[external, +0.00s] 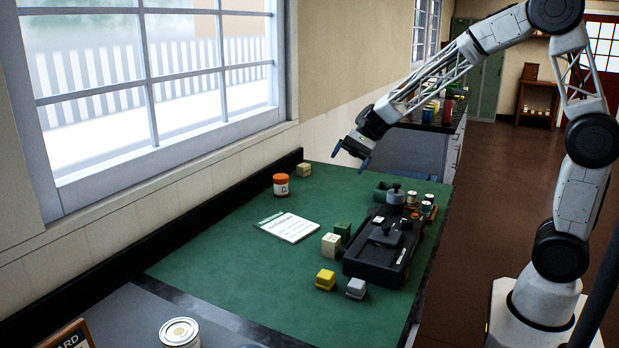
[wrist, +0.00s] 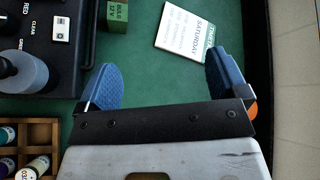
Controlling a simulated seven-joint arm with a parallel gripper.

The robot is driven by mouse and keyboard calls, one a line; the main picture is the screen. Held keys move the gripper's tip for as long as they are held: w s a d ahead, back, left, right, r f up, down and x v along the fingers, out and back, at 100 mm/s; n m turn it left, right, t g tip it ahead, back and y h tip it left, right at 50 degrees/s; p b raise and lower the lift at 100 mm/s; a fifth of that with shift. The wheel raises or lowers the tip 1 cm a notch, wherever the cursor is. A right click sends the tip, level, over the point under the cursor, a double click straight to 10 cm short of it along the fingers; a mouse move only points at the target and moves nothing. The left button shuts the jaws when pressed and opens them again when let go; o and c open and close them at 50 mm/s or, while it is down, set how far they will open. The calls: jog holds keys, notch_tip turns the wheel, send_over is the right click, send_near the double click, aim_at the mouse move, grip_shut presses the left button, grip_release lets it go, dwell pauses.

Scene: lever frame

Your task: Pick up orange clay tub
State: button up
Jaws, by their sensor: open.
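The orange clay tub (external: 281,184) stands upright on the green mat near the window wall, with an orange lid and a white label. In the wrist view only a small orange patch (wrist: 253,111) shows, at the right behind my finger, and it looks like the tub; the rest is hidden. My gripper (external: 350,158) is open and empty above the mat, to the right of the tub and apart from it. Its two blue fingers are spread wide in the wrist view (wrist: 160,78), with bare green mat between them.
A tan block (external: 304,170) stands just behind the tub. A printed card (external: 290,227) lies in front of it. Yellow (external: 325,280) and grey (external: 355,288) blocks stand nearer.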

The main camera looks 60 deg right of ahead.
jog(key=w+d+f+m+t+y, duration=0.1)
jog(key=w+d+f+m+t, duration=0.15)
jog(key=w, duration=0.45)
jog(key=w+d+f+m+t+y, duration=0.1)
jog(key=w+d+f+m+y, duration=0.1)
jog(key=w+f+m, duration=0.3)
jog(key=m+t, duration=0.4)
jog(key=t, duration=0.1)
send_near(281, 180)
jog(key=w, duration=0.1)
jog(key=w+f, duration=0.1)
jog(key=w+d, duration=0.1)
jog(key=shift+w+f, duration=0.1)
jog(key=shift+f, duration=0.3)
jog(key=shift+x, duration=1.25)
jog(key=shift+r, duration=0.1)
jog(key=shift+x, duration=2.6)
jog(key=shift+a+r, duration=0.15)
jog(key=c, duration=1.2)
